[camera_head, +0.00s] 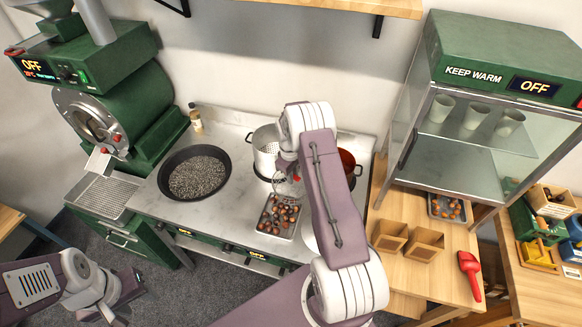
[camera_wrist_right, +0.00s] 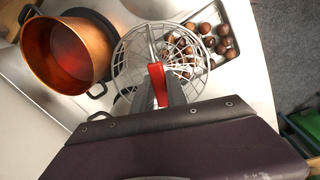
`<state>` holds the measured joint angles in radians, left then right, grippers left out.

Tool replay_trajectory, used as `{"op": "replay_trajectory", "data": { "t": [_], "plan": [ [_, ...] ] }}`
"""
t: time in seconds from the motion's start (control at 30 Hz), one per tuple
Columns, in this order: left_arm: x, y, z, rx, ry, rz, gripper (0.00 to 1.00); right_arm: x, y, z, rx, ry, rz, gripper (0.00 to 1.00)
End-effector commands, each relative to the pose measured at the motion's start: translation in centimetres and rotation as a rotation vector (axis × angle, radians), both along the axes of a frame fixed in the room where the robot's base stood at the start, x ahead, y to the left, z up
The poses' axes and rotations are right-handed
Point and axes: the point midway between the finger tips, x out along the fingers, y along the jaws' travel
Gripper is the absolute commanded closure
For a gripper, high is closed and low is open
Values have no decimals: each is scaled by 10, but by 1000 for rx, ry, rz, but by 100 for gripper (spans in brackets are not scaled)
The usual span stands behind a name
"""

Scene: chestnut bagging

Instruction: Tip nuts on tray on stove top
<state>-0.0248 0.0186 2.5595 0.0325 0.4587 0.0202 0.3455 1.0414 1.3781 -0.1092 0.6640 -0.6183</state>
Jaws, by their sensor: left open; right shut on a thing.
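A metal tray (camera_head: 264,227) with several brown nuts (camera_head: 283,213) lies on the steel stove top (camera_head: 232,213); its corner also shows in the right wrist view (camera_wrist_right: 234,51). My right gripper (camera_wrist_right: 162,98) is shut on the red handle (camera_wrist_right: 157,83) of a round wire skimmer (camera_wrist_right: 122,65). The skimmer's basket is beside and partly over the tray. Nuts show through its wires; I cannot tell whether any lie inside it. In the head view my right arm partly hides the skimmer (camera_head: 289,187). My left gripper (camera_head: 128,290) is open and empty, low at the left.
A copper pot (camera_wrist_right: 62,52) is beside the skimmer.

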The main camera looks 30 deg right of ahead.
Motion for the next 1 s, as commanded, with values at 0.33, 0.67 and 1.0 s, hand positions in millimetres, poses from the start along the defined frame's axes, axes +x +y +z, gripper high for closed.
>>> {"op": "replay_trajectory", "data": {
  "t": [0.33,0.67,1.0],
  "plan": [
    [0,0,12,0,1,0,54,0,-2,6,71,22,2,100],
    [0,0,61,0,1,0,54,-31,21,57,70,23,2,100],
    [0,0,74,0,1,0,54,-47,32,71,68,22,1,100]
  ]
}}
